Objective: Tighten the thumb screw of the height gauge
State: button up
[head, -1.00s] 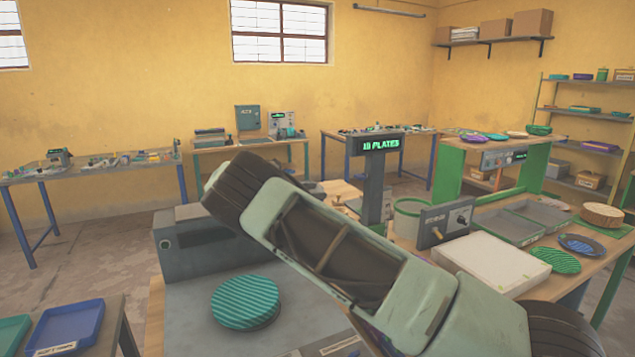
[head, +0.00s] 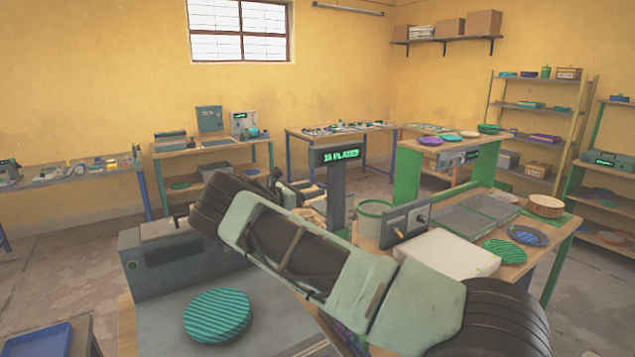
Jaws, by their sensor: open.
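I cannot make out the height gauge or its thumb screw in the head view. My arm crosses the middle of the picture and covers part of the bench behind it. I cannot pick out my gripper; the arm may hide it. A dark grey post with a lit green plate-count sign (head: 336,155) stands behind my arm. A small panel with a knob (head: 406,224) stands to the right of it.
A green ribbed plate stack (head: 217,315) sits on the grey surface in front. A grey box (head: 180,259) stands behind it. On the right bench are a white block (head: 446,254), grey trays (head: 462,222) and a green plate (head: 504,252). A blue tray (head: 38,342) is at lower left.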

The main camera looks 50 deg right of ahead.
aim_at(323, 186)
jog(key=shift+p+x, duration=0.4)
jog(key=shift+x, duration=1.1)
jog(key=shift+c, duration=0.3)
jog(key=c, duration=0.9)
jog(key=shift+f+b, duration=0.1)
jog(key=shift+b, duration=0.35)
